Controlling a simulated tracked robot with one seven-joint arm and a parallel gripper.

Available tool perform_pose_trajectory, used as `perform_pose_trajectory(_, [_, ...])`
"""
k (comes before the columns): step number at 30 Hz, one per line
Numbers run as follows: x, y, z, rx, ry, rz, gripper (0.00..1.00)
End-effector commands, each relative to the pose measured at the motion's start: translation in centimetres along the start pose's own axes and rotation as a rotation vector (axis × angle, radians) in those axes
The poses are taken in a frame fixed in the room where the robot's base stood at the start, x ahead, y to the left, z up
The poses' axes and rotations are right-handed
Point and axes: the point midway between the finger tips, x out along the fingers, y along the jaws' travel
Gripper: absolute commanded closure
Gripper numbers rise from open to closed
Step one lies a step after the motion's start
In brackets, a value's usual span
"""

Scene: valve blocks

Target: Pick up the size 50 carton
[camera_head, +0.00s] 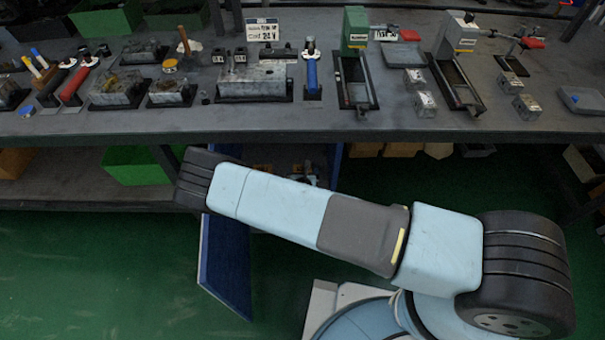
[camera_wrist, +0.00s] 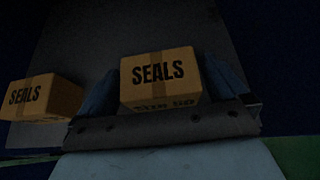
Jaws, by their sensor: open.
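In the wrist view, a brown carton (camera_wrist: 158,78) has SEALS printed on its face. Under that, partly cut off by the gripper body, is lettering that looks like SIZE 50. My gripper (camera_wrist: 160,68) is open, with one blue finger at the carton's left side and the other at its right. I cannot tell whether the fingers touch it. The head view does not show my gripper.
A second SEALS carton (camera_wrist: 42,97) stands left of the left finger on the dark surface. In the head view, the workbench (camera_head: 330,127) bears tools and metal blocks; a lower shelf (camera_head: 80,180) holds green and brown boxes.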

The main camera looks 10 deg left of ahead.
Motion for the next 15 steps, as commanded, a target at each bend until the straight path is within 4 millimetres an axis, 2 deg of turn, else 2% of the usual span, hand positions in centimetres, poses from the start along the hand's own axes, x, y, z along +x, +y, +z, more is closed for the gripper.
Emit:
perform_pose_trajectory(3, [0.71,0.01,0.02,0.001,0.0,0.0,0.0])
perform_pose_trajectory(11, [0.79,0.02,0.03,0.0,0.0,0.0,0.01])
perform_pose_trajectory(15, [0.78,0.02,0.03,0.0,-0.001,0.0,0.14])
